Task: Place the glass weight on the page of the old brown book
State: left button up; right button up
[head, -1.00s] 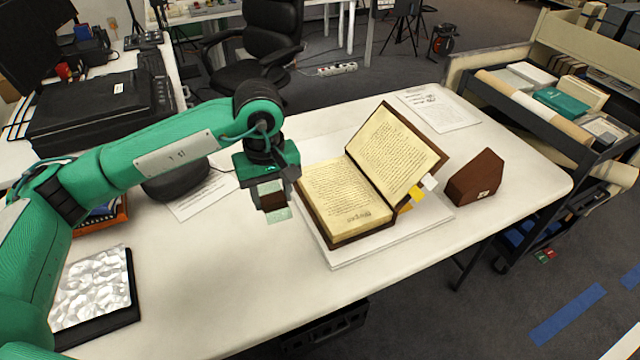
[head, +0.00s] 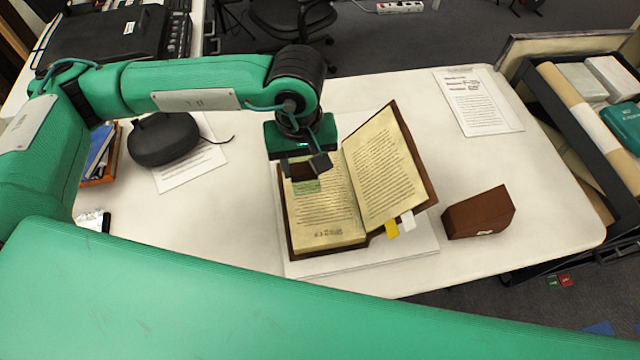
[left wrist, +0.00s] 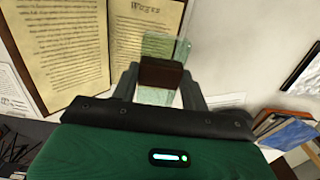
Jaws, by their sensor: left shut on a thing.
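The old brown book (head: 326,236) lies open on a white board, its right side raised at a tilt. My left gripper (head: 307,168) is above the upper part of the left page (head: 334,215). It is shut on the glass weight (head: 306,187), a clear greenish piece with a dark brown middle. In the left wrist view the glass weight (left wrist: 160,48) sits between the fingers (left wrist: 160,85), overlapping the edge of a page (left wrist: 150,18). I cannot tell whether it touches the page. My right gripper is out of view.
A brown wedge-shaped block (head: 478,213) stands right of the book. A printed sheet (head: 477,103) lies at the back right. A dark round object (head: 165,138) rests on paper at the left. My own green arm link covers the foreground.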

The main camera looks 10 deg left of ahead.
aim_at(308, 219)
pick_arm(q)
notch_tip(308, 219, down, 20)
jog(key=p, duration=0.4)
jog(key=shift+r+p, duration=0.25)
jog(key=shift+p, duration=0.1)
jog(key=shift+f, duration=0.15)
jog(key=shift+f+b, duration=0.2)
jog(key=shift+b, duration=0.1)
jog(key=o, duration=1.2)
jog(key=shift+c, duration=0.2)
